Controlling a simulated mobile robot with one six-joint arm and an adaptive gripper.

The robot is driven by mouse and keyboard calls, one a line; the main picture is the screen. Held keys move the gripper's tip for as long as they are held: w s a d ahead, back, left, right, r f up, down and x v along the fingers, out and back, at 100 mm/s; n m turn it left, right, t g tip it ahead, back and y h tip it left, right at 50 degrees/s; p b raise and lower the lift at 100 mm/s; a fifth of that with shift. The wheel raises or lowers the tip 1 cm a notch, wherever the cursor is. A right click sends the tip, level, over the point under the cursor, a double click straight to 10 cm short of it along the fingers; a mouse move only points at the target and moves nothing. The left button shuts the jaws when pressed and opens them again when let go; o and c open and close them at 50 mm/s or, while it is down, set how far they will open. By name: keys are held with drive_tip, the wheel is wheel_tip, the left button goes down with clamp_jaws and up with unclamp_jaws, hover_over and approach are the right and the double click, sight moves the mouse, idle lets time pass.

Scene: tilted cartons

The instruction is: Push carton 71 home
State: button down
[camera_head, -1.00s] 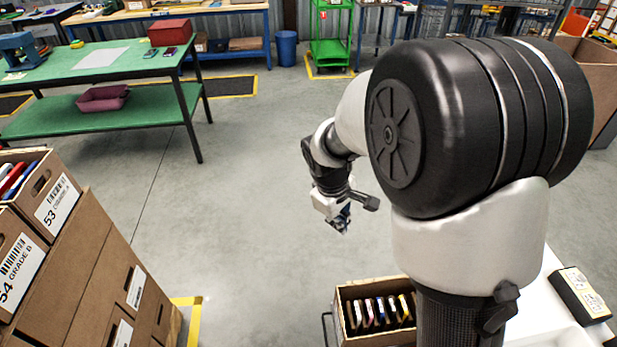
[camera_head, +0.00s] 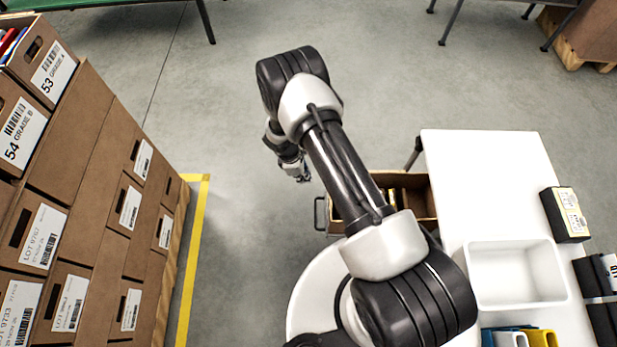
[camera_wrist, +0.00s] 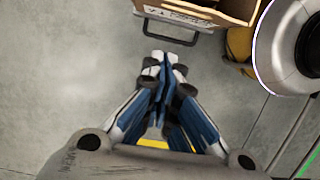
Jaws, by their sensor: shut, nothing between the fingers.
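My gripper (camera_head: 302,177) hangs over the bare floor, right of the carton stack and well apart from it. In the wrist view its blue fingertips (camera_wrist: 165,66) are together with nothing between them. At the left of the head view stand carton 53 (camera_head: 42,85) and carton 54 (camera_head: 17,140), on top of a stack of brown cartons (camera_head: 95,165) with white labels. I can read no label with 71 in either view.
A yellow floor line (camera_head: 194,260) runs along the stack's pallet. An open box (camera_head: 418,203) with a handle sits beside my white deck (camera_head: 490,170), which carries a white bin (camera_head: 515,272) and a black box (camera_head: 565,214). Grey floor between stack and gripper is clear.

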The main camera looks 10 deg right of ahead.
drive_tip(key=s+d+f+b, duration=0.1)
drive_tip(key=d+f+b, duration=0.2)
drive_tip(key=d+f, duration=0.2)
drive_tip(key=x, duration=0.2)
drive_tip(key=shift+d+f, duration=0.15)
drive_tip(key=shift+f, duration=0.2)
drive_tip(key=shift+s, duration=0.15)
drive_tip(key=s+d, duration=0.1)
drive_tip(key=d, duration=0.6)
drive_tip(key=s+d, duration=0.2)
drive_tip(key=d, duration=0.6)
drive_tip(key=s+d+b, duration=0.1)
drive_tip(key=s+d, duration=0.1)
drive_tip(key=d, duration=0.6)
drive_tip(key=shift+s, duration=0.25)
